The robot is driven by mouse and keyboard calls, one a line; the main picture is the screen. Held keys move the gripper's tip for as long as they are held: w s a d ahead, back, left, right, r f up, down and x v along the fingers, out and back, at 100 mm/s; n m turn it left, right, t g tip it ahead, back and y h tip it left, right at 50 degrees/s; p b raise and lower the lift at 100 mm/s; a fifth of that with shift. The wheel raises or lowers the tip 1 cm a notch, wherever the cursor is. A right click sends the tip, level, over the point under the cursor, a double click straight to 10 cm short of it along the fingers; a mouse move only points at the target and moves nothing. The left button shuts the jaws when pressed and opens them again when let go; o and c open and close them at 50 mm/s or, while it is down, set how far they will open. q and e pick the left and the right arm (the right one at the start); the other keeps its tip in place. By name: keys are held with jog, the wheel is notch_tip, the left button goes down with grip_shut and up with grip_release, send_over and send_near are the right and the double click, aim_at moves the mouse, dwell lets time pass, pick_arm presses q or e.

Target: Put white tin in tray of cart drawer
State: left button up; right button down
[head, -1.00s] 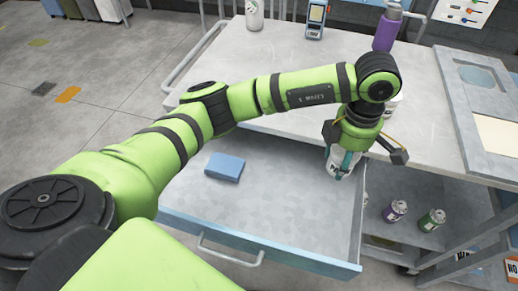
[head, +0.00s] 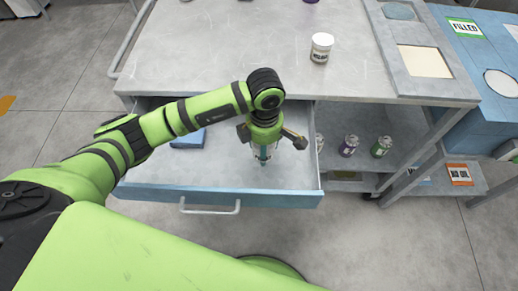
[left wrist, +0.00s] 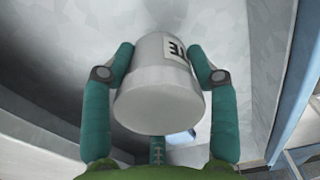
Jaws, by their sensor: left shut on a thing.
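My left gripper (head: 263,153) points down over the right part of the open cart drawer (head: 222,165). In the head view the held tin is mostly hidden by the gripper. A second white tin (head: 321,48) with a dark label stands upright on the cart top. My right gripper is not in view.
A blue block (head: 188,139) lies in the drawer's left part, partly behind my arm. The drawer's front middle is clear. A blue cart (head: 480,75) stands at the right.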

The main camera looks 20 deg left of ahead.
pick_arm(q)
jog(key=shift+w+a+f, duration=0.15)
jog(key=shift+a+f, duration=0.3)
jog(key=shift+a, duration=0.05)
notch_tip(320, 180, down, 3)
jog(key=shift+f+p, duration=0.15)
jog(key=shift+p, duration=0.45)
jog(key=shift+f, duration=0.2)
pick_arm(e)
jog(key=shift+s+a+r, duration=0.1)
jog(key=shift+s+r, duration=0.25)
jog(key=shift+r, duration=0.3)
pick_arm(q)
jog(key=shift+f, duration=0.1)
jog(key=shift+f+b, duration=0.15)
jog(key=shift+b, duration=0.15)
jog(key=o, duration=1.3)
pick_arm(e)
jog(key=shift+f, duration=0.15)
